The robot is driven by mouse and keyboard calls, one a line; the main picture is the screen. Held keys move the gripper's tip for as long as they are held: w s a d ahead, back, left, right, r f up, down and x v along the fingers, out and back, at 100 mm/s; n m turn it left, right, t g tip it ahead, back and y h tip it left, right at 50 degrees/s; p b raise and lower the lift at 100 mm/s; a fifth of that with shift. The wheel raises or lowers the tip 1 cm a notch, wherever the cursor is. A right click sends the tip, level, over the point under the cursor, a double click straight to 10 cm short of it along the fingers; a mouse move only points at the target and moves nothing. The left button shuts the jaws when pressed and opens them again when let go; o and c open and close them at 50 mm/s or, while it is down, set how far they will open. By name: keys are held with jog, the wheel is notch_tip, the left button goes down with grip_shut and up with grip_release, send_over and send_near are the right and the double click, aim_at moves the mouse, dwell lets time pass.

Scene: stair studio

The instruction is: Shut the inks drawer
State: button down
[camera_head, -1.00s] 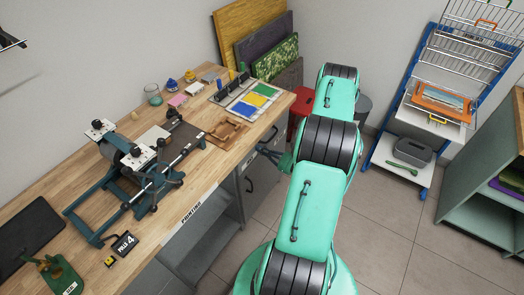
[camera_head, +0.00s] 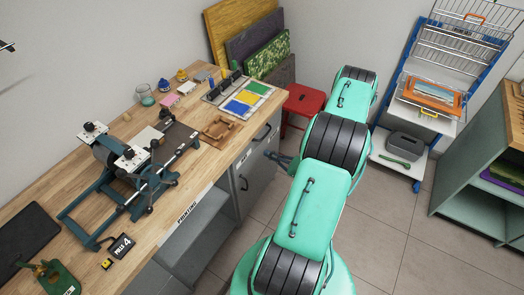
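The cabinet under the right end of the wooden workbench (camera_head: 150,138) has a grey drawer front (camera_head: 256,146) with a dark bar handle (camera_head: 262,132). A door (camera_head: 256,180) with its own handle is below it. No inks label is readable on the drawer. The drawer front looks about in line with the cabinet, but I cannot tell whether it is fully flush. My gripper (camera_head: 276,156) is partly hidden behind my green arm. Its dark fingers point left toward the cabinet front, just right of and below the drawer handle. Contact and finger opening are too small to tell.
A red stool (camera_head: 303,100) stands beyond the bench end, close to my arm. A blue-framed rack (camera_head: 419,165) and a green shelf unit (camera_head: 463,205) stand at the right. Floor between is clear.

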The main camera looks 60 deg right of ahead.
jog(key=shift+s+p, duration=0.35)
jog(key=shift+s, duration=2.6)
jog(key=w+a+r+n+g+y, duration=0.4)
jog(key=w+a+r+n+y, duration=0.55)
jog(key=a+r, duration=0.35)
jog(key=w+a+r+n+g+y, duration=0.1)
jog(key=w+a+r+n+g, duration=0.1)
jog(key=a+r+n+g, duration=0.5)
jog(key=w+a+r+n+g+y, duration=0.1)
jog(key=w+a+r+n+g, duration=0.2)
jog(key=a+r, duration=0.65)
jog(key=s+a+r+n+h, duration=0.5)
jog(key=a+r+n, duration=0.3)
jog(key=a+r, duration=0.2)
jog(key=s+a+r+n+t+h, duration=0.1)
jog(key=s+a+r+n+h, duration=0.5)
jog(key=a+r, duration=0.5)
notch_tip(320, 180, up, 2)
jog(key=shift+s+a+r+n+t, duration=0.15)
jog(key=shift+s+a+n+t, duration=0.15)
jog(key=shift+s+n, duration=0.85)
